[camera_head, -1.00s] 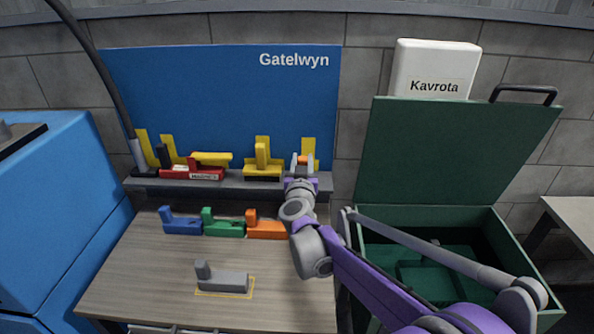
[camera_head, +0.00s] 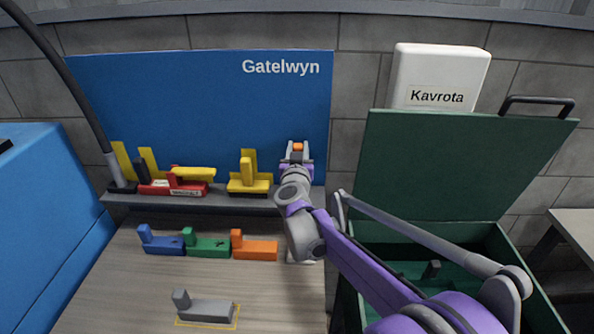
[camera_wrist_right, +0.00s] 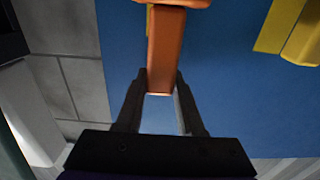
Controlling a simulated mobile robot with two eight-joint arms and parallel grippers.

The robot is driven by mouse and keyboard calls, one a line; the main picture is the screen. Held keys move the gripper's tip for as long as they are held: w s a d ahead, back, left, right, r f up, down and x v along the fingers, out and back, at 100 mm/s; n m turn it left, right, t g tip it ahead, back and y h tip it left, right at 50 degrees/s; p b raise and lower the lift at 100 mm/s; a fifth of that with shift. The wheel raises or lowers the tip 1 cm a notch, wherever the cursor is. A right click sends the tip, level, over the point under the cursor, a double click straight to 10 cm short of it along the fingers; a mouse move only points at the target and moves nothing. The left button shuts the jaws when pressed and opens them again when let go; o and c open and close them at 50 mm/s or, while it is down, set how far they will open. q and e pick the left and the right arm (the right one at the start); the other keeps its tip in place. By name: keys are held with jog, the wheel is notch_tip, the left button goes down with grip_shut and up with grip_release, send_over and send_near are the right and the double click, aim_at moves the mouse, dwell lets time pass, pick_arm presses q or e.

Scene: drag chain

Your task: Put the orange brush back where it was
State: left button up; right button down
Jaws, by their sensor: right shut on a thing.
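My right gripper (camera_head: 297,156) is shut on an orange piece (camera_head: 298,147), which I take to be the orange brush, in front of the blue board's right side. In the right wrist view, the orange brush (camera_wrist_right: 163,50) extends up from between the two fingertips (camera_wrist_right: 162,90), with a wider orange part at the top edge. A sliver of yellow shows behind it there. What lies directly behind the gripper is mostly hidden in the head view. An orange L-shaped block (camera_head: 254,248) also lies on the table. My left gripper is not in view.
A grey shelf (camera_head: 222,203) runs below the blue board (camera_head: 200,110), bearing a red labelled piece (camera_head: 158,188) and a yellow piece (camera_head: 248,180). Blue (camera_head: 162,243), green (camera_head: 205,244) and grey (camera_head: 207,309) blocks lie on the table. A green open-lidded crate (camera_head: 510,260) stands right.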

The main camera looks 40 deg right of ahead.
notch_tip(320, 180, down, 5)
jog(key=shift+f, duration=0.15)
dwell(0.3)
jog(key=shift+f, duration=0.2)
jog(key=c, duration=0.5)
grip_release()
jog(key=shift+r, duration=0.1)
jog(key=shift+s+r, duration=0.1)
jog(key=shift+r, duration=0.15)
jog(key=b+v, duration=0.1)
jog(key=v, duration=1.1)
jog(key=shift+f, duration=0.1)
